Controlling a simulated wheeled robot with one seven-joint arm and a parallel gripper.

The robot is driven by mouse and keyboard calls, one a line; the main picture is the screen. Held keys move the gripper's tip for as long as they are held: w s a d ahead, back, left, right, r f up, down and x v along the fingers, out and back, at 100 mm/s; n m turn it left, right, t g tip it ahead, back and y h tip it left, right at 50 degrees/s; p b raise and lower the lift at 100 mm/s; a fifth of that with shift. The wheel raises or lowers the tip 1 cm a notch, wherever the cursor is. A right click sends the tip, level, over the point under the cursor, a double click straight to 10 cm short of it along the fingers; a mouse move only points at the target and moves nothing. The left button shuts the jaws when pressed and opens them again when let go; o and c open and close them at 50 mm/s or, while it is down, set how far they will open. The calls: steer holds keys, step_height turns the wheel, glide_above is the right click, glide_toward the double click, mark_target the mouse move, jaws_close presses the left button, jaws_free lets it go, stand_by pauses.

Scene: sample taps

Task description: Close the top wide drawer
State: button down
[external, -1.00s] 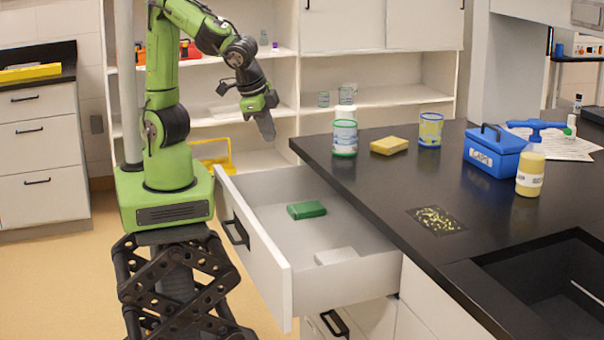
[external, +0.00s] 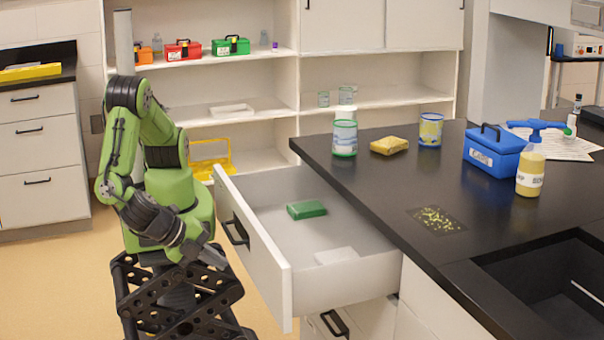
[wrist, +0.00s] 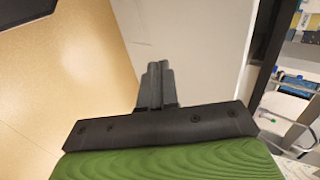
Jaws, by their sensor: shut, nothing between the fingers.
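The top wide drawer (external: 254,248) is white with a black bar handle (external: 236,232) and stands pulled far out from the black-topped bench. A green box (external: 306,210) and a flat white item (external: 337,255) lie inside it. My gripper (external: 215,258) is shut and empty, low on the outer side of the drawer front, to the left of it. In the wrist view the shut fingers (wrist: 157,85) point toward a pale panel (wrist: 195,45), which looks like the drawer front. I cannot tell whether they touch it.
The black bench top (external: 375,190) holds jars, a yellow sponge (external: 389,145), a blue box (external: 495,152) and a yellow bottle (external: 530,170). Another black handle (external: 335,323) shows below the open drawer. Tan floor (external: 50,285) is free at the left.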

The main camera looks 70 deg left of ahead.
mark_target(258, 267)
steer(key=w+f, duration=0.1)
steer(key=w, duration=0.1)
steer(key=w+b, duration=0.1)
steer(key=w+f, duration=0.1)
steer(key=w, duration=0.1)
steer(key=shift+w+f, duration=0.3)
steer(key=shift+w, duration=0.05)
steer(key=shift+w+r, duration=0.1)
steer(key=shift+w, duration=0.35)
steer(key=shift+w, duration=0.55)
steer(key=w+p, duration=0.1)
steer(key=w, duration=2.5)
steer(key=shift+r, duration=0.1)
steer(key=shift+w+a+r, duration=0.1)
steer(key=shift+w, duration=0.1)
